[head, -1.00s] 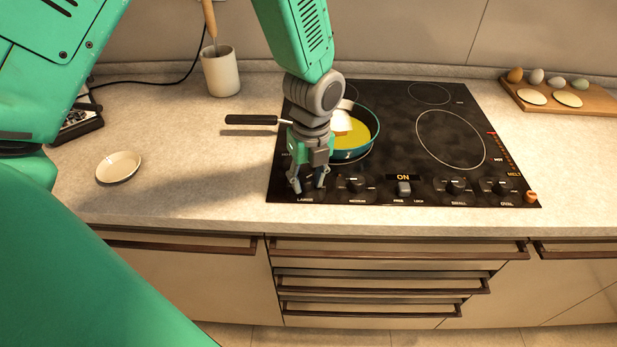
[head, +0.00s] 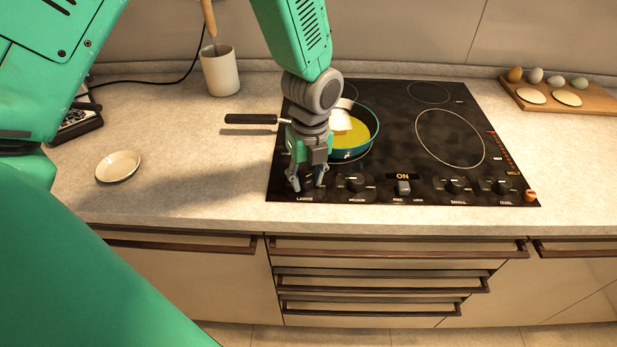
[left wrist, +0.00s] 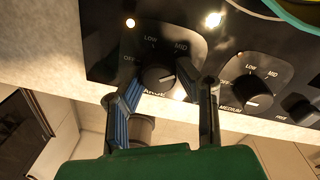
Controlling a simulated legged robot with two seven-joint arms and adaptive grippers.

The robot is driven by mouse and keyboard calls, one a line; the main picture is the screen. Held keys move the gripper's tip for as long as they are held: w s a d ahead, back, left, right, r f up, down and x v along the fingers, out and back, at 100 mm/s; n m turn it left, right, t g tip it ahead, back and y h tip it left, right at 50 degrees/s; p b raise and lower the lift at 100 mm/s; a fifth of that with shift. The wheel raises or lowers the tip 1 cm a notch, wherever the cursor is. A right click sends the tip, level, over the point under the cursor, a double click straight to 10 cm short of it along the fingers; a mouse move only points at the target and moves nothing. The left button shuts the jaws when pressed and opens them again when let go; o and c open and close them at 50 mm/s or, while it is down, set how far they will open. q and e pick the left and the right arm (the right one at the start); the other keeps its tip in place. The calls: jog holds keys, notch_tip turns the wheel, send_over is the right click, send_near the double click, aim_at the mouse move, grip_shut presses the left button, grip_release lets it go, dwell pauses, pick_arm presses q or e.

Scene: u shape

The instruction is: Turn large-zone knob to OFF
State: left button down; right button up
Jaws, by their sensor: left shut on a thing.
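My left gripper (head: 307,184) points down at the front left corner of the black cooktop (head: 400,150), over the large-zone knob. In the left wrist view the round black large-zone knob (left wrist: 158,77) sits between the two fingers of my left gripper (left wrist: 157,74), which are shut on it. Its dial shows OFF, LOW and MID marks around it; the lower label is partly hidden. I cannot tell exactly which mark its pointer is at. The knob is mostly hidden by the fingers in the head view. My right gripper is not in view.
A teal pan (head: 350,154) with yellow food sits just behind the gripper, its handle (head: 251,119) pointing left. The medium knob (head: 355,185) is close on the right. An ON display (head: 403,176) is lit. A small dish (head: 118,167) lies on the clear counter at left.

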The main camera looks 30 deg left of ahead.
aim_at(309, 174)
pick_arm(q)
jog(key=shift+w+a+r, duration=0.1)
jog(key=shift+w+a, duration=0.05)
jog(key=shift+w, duration=0.15)
jog(key=c, duration=1.2)
grip_release()
jog(key=shift+a+f, duration=0.1)
jog(key=shift+f, duration=0.1)
jog(key=shift+r, duration=0.1)
jog(key=r, duration=1.1)
jog(key=shift+w+r, duration=0.3)
jog(key=shift+w, duration=0.05)
